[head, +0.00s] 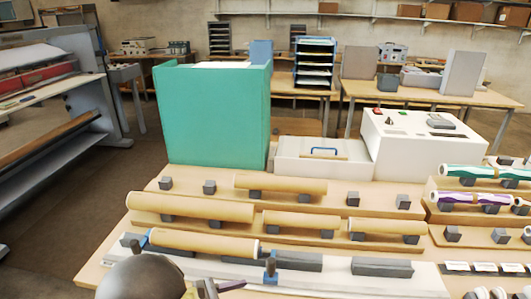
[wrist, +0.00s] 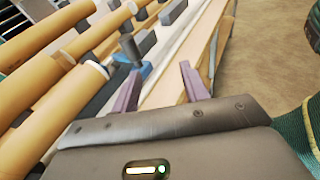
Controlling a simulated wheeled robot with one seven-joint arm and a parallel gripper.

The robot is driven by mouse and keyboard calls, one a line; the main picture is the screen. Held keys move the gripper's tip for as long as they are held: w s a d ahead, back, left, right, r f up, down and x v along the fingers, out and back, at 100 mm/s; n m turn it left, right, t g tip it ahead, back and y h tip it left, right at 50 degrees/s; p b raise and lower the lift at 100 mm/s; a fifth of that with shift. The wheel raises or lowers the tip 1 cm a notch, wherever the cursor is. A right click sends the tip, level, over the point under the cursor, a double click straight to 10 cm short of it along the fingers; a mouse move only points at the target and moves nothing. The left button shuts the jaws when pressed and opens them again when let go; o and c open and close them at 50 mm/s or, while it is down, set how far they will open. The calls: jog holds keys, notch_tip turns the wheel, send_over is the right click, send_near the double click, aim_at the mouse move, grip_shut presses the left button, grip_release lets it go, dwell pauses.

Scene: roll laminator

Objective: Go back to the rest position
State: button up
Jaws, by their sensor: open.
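My gripper (wrist: 160,78) is open, with two purple fingers apart and nothing visible between them. In the wrist view it is over the front edge of the workbench, beside a blue slider with a dark post (wrist: 130,50). The left finger overlaps the slider in the picture; I cannot tell whether they touch. In the head view my dark rounded wrist is at the bottom, left of the same blue slider (head: 270,268), and only part of the fingers shows. Behind it, several brown tubes (head: 205,242) lie on dark rests on the bench.
A green box (head: 215,115), a white tray with a blue handle (head: 322,160) and a white control box (head: 425,145) stand behind the tubes. Patterned rolls (head: 480,200) lie at right. A large roll machine (head: 50,130) stands at left. The floor (head: 60,225) between it and the bench is clear.

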jog(key=s+d+r+m+g+y, duration=0.2)
jog(key=d+m+y, duration=0.5)
jog(key=d+m, duration=0.4)
jog(key=s+d+r+m+g+y+p, duration=0.1)
jog(key=d+r+m+y, duration=0.3)
jog(key=d+m, duration=0.7)
jog(key=s+g+y, duration=0.1)
jog(key=y, duration=0.1)
jog(key=shift+s+d+m+y, duration=0.15)
jog(key=shift+s+m+y, duration=0.1)
jog(key=shift+m+y, duration=0.15)
